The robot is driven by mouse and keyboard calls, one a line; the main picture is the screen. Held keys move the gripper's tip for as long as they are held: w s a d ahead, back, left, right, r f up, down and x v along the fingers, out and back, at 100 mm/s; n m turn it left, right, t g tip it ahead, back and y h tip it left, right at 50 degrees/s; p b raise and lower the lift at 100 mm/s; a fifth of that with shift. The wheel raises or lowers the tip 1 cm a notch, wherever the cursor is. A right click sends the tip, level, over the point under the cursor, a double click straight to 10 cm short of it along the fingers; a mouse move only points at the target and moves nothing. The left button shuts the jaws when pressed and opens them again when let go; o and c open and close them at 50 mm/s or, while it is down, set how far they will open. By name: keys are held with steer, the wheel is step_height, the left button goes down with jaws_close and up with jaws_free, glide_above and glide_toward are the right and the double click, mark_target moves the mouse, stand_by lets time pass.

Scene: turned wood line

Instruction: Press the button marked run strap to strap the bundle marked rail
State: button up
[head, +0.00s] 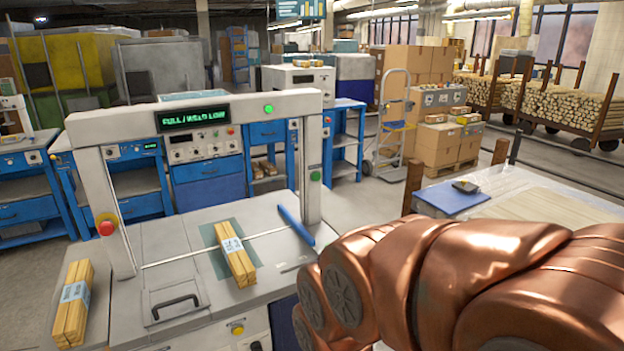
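A strapping machine with a grey arch (200,105) stands in front of me. One bundle of wood sticks (242,268) with a pale label lies on its top, on a green-grey patch under the arch. A second labelled bundle (75,315) lies at the front left. I cannot read either label. A green button (315,175) is on the right post, and a red button on a yellow base (106,227) is on the left post. A yellow button (237,328) is on the front edge. No "run strap" marking is legible. My copper arm fills the lower right; my gripper is out of frame.
A green display (193,117) on the arch seems to read "FULL / WELD LOW", beside a green light (268,109). A blue bar (296,225) slants near the right post. A black handle (175,306) is on the top. A table with a blue mat (451,202) stands right.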

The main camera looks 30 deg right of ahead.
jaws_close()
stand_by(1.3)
